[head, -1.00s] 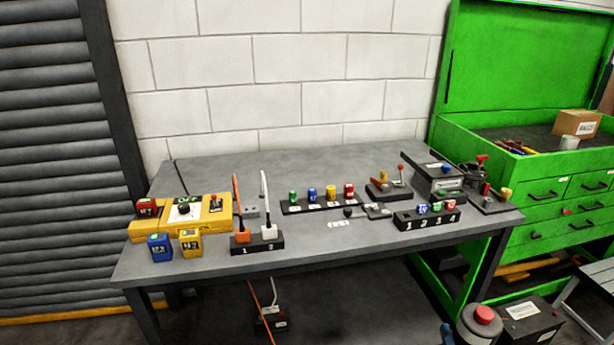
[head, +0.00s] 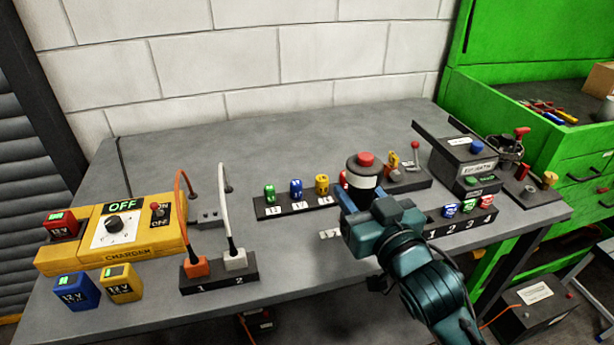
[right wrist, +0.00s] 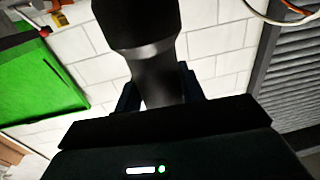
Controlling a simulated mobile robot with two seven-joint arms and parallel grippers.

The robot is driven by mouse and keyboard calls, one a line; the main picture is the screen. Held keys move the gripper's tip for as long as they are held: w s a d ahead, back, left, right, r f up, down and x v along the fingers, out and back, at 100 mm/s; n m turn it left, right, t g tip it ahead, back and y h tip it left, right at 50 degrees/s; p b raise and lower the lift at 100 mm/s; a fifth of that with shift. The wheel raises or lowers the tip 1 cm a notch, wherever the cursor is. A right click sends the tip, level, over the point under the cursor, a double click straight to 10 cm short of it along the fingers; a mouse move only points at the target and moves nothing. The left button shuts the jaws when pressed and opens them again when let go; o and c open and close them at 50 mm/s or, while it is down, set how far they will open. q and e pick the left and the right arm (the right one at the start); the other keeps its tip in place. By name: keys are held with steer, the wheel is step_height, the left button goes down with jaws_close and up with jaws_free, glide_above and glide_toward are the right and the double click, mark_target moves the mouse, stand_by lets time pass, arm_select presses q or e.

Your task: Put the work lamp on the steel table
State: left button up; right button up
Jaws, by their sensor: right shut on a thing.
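The work lamp (head: 364,179), a dark cylinder with a pale band and a red top, is upright in my right gripper (head: 357,205) in the head view. It appears above the steel table (head: 290,140), in front of the back part of the table; its exact height is unclear. In the right wrist view the lamp (right wrist: 152,70) is a large dark cylinder between the two fingers (right wrist: 160,92), which are shut on it. The lamp hides part of a row of coloured blocks. My left gripper is not in view.
A yellow charger (head: 120,232) and battery packs stand at the left. A plug holder (head: 218,284), a block rack (head: 298,203) and a numbered rack (head: 466,220) stand on the table. A grey device (head: 463,158) is at the right. The table's back strip is clear.

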steer(key=w+a+r+n+g+y+b, duration=0.1)
steer(key=w+a+n+g+y+b, duration=0.2)
steer(key=a, duration=0.4)
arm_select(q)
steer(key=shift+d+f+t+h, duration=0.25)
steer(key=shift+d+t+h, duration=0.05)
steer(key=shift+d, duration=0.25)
arm_select(e)
steer(key=shift+t+y, duration=0.4)
steer(key=shift+s+f, duration=0.2)
steer(key=shift+f, duration=4.65)
steer(key=shift+f, duration=0.1)
steer(key=o, duration=0.7)
steer(key=shift+f, duration=0.2)
steer(key=o, duration=0.5)
steer(key=shift+r, duration=0.1)
steer(key=shift+c, duration=0.2)
